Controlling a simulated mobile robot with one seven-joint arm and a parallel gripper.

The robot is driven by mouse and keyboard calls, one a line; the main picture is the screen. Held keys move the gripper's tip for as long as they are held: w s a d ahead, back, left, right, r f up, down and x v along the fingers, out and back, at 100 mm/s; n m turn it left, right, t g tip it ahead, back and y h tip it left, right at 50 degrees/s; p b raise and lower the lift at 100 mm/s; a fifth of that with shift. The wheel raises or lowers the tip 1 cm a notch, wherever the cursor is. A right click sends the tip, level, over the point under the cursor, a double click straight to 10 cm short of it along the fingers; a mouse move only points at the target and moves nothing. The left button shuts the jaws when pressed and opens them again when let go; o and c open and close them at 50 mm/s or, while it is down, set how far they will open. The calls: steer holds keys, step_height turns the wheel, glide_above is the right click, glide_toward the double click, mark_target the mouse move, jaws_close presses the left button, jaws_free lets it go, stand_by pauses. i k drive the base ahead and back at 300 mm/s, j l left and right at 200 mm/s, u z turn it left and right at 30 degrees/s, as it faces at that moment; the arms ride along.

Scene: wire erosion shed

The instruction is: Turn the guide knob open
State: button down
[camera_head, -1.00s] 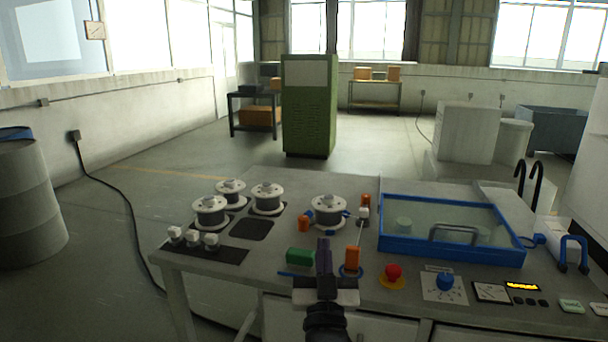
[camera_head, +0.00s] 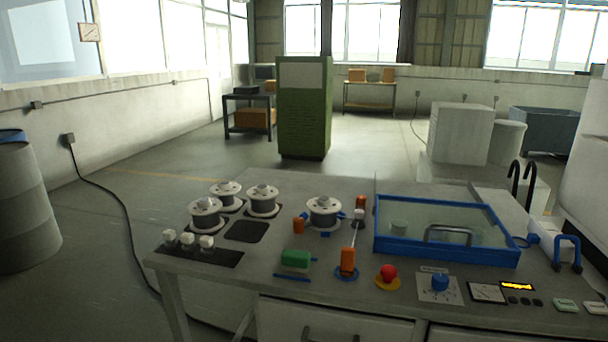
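No knob here carries a label that I can read as the guide knob. A blue knob (camera_head: 440,283) stands on a pale square plate with dial marks at the front right of the bench; its exact setting is too small to read. A green block (camera_head: 295,259) lies to the left. My gripper is out of view.
A red mushroom button (camera_head: 388,272) stands between the orange piece and the blue knob. A blue-framed tank (camera_head: 447,256) with a glass lid fills the right. White spools (camera_head: 323,211) stand left and centre.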

mark_target(361, 200)
steer(key=i, duration=1.25)
